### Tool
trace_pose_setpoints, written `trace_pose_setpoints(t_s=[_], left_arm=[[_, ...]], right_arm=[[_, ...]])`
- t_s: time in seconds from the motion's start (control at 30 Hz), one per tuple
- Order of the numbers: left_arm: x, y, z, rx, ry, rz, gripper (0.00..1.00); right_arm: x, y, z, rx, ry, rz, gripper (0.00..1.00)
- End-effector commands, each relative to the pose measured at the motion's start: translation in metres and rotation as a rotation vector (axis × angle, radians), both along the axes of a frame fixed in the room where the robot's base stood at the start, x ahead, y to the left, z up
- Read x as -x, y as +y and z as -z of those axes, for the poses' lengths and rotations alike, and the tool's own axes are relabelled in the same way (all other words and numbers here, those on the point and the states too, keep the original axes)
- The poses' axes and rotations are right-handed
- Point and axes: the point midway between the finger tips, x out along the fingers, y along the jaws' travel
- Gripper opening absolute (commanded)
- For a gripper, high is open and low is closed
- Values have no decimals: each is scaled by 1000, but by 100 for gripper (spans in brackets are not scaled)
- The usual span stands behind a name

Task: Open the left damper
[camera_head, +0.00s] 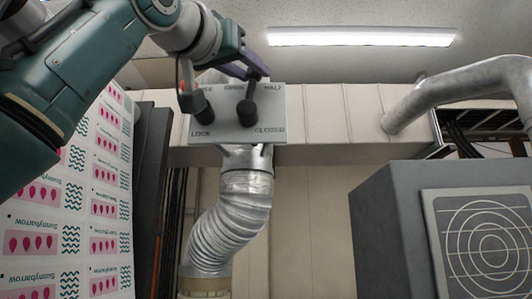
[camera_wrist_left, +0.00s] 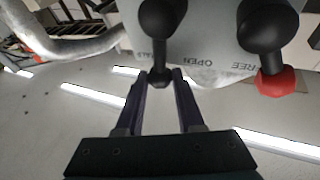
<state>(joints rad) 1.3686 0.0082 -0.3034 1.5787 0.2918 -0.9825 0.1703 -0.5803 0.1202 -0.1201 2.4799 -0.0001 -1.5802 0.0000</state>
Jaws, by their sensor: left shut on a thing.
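The damper's grey plate (camera_head: 225,130) sits at the top of the silver duct, with OPEN and HALF marked along its top and LOCK and CLOSED along its bottom. The black damper lever (camera_head: 247,110) points up from its pivot, its tip between OPEN and HALF. My left gripper (camera_head: 251,74) reaches in from the upper left and is shut on the lever's tip. In the left wrist view, the lever's rounded tip (camera_wrist_left: 160,78) is between the purple fingers. A second lever (camera_head: 196,103) with a red tip stands on the plate's left, toward FREE. My right gripper is not in view.
A ribbed flexible duct (camera_head: 225,225) hangs below the plate. A printed web (camera_head: 85,235) with pink and teal patterns runs down the left. A grey box (camera_head: 400,235) with a round grille stands at the right. A silver pipe (camera_head: 445,90) bends in at the upper right.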

Motion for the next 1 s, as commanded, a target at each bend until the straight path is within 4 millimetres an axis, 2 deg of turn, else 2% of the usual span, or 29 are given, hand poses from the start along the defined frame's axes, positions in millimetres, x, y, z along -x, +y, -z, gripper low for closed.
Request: trace_pose_setpoints(t_s=[0.03, 0.27, 0.83, 0.87, 1.0], left_arm=[[-1, 3, 4, 27, 1, -5, 0], [0, 10, 2, 119, 0, -5, 0], [0, 12, 0, 157, -1, -5, 0], [0, 12, 0, 157, -1, -5, 38], [0, 12, 0, 155, 0, -4, 53]], right_arm=[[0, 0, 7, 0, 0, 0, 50], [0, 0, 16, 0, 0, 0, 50], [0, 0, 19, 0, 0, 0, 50], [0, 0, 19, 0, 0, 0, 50], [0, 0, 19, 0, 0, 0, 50]])
